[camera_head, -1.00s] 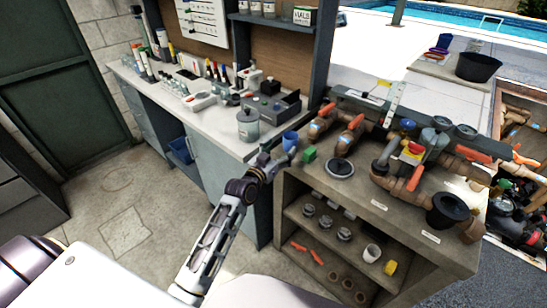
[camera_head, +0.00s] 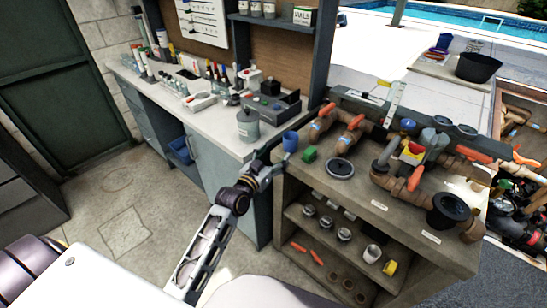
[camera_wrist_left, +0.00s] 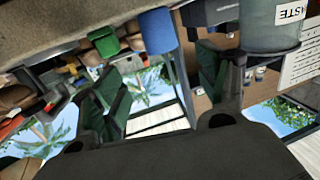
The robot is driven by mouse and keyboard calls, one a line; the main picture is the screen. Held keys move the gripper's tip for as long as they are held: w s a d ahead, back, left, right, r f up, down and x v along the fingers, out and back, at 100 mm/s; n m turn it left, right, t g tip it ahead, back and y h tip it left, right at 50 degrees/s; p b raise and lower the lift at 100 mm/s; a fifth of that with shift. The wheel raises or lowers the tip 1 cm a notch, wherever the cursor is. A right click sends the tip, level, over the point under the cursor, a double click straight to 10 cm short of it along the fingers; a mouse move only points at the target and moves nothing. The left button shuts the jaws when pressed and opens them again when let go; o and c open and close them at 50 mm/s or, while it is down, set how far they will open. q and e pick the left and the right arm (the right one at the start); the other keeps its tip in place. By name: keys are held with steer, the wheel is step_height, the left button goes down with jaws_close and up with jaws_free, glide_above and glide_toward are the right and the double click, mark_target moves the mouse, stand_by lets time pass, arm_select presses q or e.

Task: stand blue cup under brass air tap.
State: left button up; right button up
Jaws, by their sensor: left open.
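The blue cup (camera_head: 290,141) stands at the near-left corner of the pipe bench (camera_head: 330,192), beside a green block (camera_head: 309,154). The blue cup also shows in the left wrist view (camera_wrist_left: 158,30), which is turned upside down. My left gripper (camera_head: 270,168) is open and empty, just below and left of the cup in the head view, apart from it. In the left wrist view the cup lies ahead of the gap between the fingers (camera_wrist_left: 162,82). I cannot pick out the brass air tap for certain among the fittings. My right gripper is out of view.
Pipes with orange-handled valves (camera_head: 352,123) and a black round lid (camera_head: 340,168) crowd the bench top. A grey canister (camera_head: 248,125) stands on the workbench at left, close to the cup. The floor at left is clear.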

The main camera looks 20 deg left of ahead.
arm_select(q)
step_height(320, 180, down, 21)
steer(key=s+g+y, duration=0.1)
steer(key=s+g, duration=0.1)
steer(key=g, duration=0.2)
steer(key=s+f+g, duration=0.2)
steer(key=s+f, duration=0.3)
steer(key=f, duration=0.6)
steer(key=s+f+g, duration=0.2)
steer(key=s+f, duration=0.4)
steer(key=f, duration=0.5)
steer(key=s+a+f+g+y, duration=0.1)
steer(key=s+a+f+g, duration=0.25)
steer(key=s+f, duration=1.45)
steer(key=s+a+f+g, duration=0.1)
steer(key=s+f+g, duration=0.1)
steer(key=s, duration=0.8)
steer(key=s+a+f+g+y, duration=0.1)
steer(key=s+a+f+g, duration=0.1)
steer(key=s, duration=0.8)
steer(key=shift+a+f+m, duration=0.3)
steer(key=shift+f+m, duration=0.1)
steer(key=shift+f, duration=0.45)
steer(key=shift+o, duration=0.4)
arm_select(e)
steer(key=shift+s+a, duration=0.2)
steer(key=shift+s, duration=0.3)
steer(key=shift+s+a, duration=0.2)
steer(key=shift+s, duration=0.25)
